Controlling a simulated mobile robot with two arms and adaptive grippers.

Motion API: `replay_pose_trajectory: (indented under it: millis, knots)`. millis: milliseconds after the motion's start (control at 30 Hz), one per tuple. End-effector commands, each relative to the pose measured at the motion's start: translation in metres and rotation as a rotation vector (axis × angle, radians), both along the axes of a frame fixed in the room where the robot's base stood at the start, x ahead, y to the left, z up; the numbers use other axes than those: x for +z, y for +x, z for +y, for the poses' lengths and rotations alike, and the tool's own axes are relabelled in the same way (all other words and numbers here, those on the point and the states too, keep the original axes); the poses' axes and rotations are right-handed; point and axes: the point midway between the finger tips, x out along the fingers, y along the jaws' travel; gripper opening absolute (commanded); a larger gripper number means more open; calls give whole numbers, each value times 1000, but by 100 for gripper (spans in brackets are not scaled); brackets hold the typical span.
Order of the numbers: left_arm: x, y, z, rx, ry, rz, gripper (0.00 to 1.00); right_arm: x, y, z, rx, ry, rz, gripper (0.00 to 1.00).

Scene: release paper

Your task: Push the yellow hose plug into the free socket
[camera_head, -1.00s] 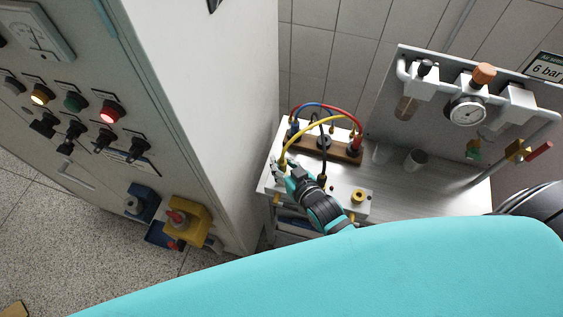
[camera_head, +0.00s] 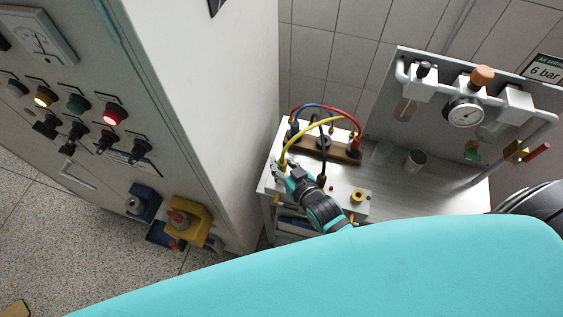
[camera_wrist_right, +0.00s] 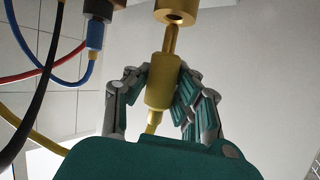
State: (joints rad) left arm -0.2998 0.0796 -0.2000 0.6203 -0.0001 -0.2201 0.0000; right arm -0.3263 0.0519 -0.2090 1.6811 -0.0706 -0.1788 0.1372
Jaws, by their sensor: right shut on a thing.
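The yellow hose plug (camera_wrist_right: 162,82) is between the fingers of my right gripper (camera_wrist_right: 160,85), which is shut on it. Its brass tip points up in the wrist view at a yellow socket (camera_wrist_right: 174,12) with a dark hole. The tip overlaps the socket's lower edge; I cannot tell whether it has entered. In the head view my right gripper (camera_head: 281,172) is at the left end of the white block (camera_head: 335,199), and the yellow hose (camera_head: 316,121) arcs from it to the wooden strip. My left gripper is not in view.
Blue, red and black hoses run around the wooden strip (camera_head: 342,151). A black plug (camera_head: 322,181) and a yellow ring fitting (camera_head: 358,196) are on the block. A control cabinet (camera_head: 215,70) stands close on the left.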

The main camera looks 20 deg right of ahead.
Motion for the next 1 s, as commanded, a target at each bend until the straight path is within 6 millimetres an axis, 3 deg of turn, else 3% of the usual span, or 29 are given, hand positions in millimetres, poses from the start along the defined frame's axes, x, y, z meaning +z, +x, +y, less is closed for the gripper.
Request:
replay_pose_trajectory:
  millis: [600, 1000]
  knots:
    - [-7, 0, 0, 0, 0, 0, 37, -9, 0, 0, 0, 0, 0, 0]
    - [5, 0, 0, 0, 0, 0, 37, 1, 0, 0, 0, 0, 0, 0]
